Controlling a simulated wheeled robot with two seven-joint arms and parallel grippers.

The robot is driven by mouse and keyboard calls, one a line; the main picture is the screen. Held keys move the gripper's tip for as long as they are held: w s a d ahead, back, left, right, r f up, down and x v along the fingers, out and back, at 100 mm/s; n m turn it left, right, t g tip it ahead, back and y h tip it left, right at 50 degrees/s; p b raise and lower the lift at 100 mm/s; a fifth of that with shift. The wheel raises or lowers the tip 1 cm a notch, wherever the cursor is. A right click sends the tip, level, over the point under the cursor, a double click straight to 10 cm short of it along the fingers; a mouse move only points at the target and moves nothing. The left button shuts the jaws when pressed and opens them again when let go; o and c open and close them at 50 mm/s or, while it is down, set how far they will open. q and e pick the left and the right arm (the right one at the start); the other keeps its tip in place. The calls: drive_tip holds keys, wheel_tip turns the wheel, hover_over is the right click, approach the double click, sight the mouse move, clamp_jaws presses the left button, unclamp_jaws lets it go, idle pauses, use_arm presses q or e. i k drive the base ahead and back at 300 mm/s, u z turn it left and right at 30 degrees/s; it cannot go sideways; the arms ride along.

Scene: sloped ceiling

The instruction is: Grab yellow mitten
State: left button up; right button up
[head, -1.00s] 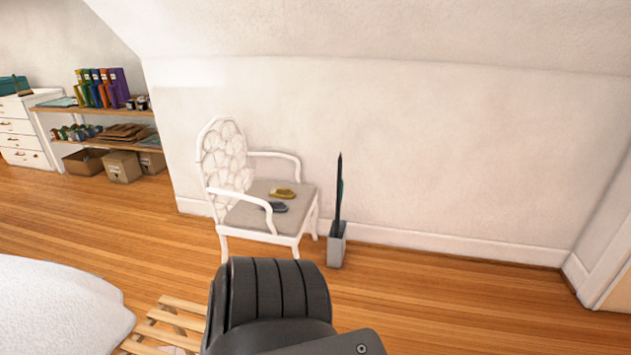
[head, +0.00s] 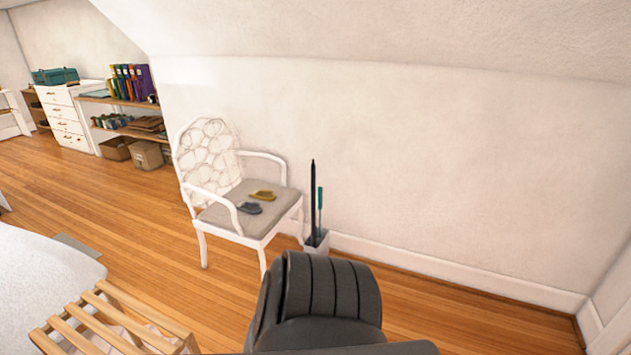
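A yellow mitten (head: 263,195) lies on the grey seat of a white armchair (head: 221,206) that stands by the wall. A dark grey mitten (head: 249,208) lies just in front of it on the same seat. A dark grey part of my own body fills the bottom middle of the head view. Neither of my grippers shows in this view.
An umbrella stand (head: 316,242) with long thin items stands right of the chair. A slatted wooden rack (head: 112,325) and a white rounded surface (head: 45,290) are at lower left. Shelves (head: 122,125) and a drawer unit (head: 70,120) stand at the back left. Wood floor lies between.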

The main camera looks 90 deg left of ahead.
sight(267, 195)
drive_tip(key=u, duration=2.15)
drive_tip(key=i, duration=3.3)
drive_tip(key=u, duration=1.1)
